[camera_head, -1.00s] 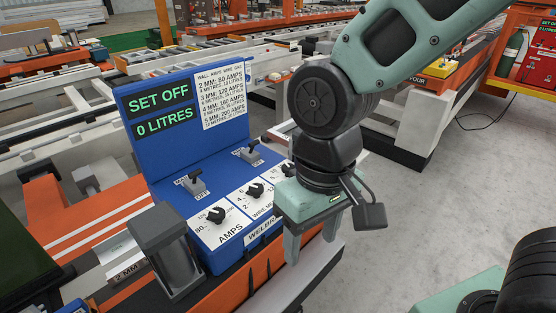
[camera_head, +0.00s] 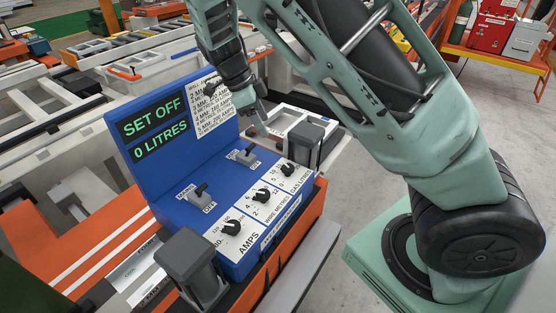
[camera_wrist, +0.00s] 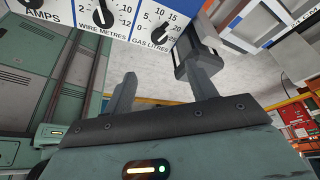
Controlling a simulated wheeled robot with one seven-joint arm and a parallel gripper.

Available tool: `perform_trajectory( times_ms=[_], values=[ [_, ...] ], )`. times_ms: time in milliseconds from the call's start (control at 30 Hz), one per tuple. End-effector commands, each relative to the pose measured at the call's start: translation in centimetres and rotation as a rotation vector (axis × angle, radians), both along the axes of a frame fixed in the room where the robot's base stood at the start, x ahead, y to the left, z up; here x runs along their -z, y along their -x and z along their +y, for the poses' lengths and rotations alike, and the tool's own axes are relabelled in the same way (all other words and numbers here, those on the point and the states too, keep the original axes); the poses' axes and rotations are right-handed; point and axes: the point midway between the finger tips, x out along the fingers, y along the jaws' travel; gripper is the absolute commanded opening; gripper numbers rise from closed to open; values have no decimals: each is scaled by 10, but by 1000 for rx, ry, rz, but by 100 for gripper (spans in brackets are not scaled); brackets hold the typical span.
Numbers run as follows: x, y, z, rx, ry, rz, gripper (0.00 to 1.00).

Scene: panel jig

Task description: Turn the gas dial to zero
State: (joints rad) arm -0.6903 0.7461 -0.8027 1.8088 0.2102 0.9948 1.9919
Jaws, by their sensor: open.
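The blue welding panel (camera_head: 182,163) stands on the orange bench. Its gas dial (camera_head: 288,170), a black knob on a white plate marked GAS LITRES, is rightmost in the row of three. The green display (camera_head: 155,127) reads SET OFF and 0 LITRES. My gripper (camera_head: 262,130) is above and behind the gas dial, near the panel's right end, apart from it. In the wrist view its two fingers (camera_wrist: 163,78) are spread and empty.
The wire dial (camera_head: 261,195) and amps dial (camera_head: 232,228) sit left of the gas dial. Two toggle switches (camera_head: 201,196) (camera_head: 247,155) stand behind them. Grey clamp blocks (camera_head: 191,272) (camera_head: 306,143) flank the panel. Grey floor is open to the right.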

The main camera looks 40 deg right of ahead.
Motion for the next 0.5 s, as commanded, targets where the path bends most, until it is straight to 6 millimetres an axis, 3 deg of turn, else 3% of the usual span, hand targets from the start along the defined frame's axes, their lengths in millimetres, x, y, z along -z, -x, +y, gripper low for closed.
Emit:
perform_trajectory(
  times_ms=[500],
  values=[
    [93, 23, -34, 0, -2, 8, 57]
  ],
)
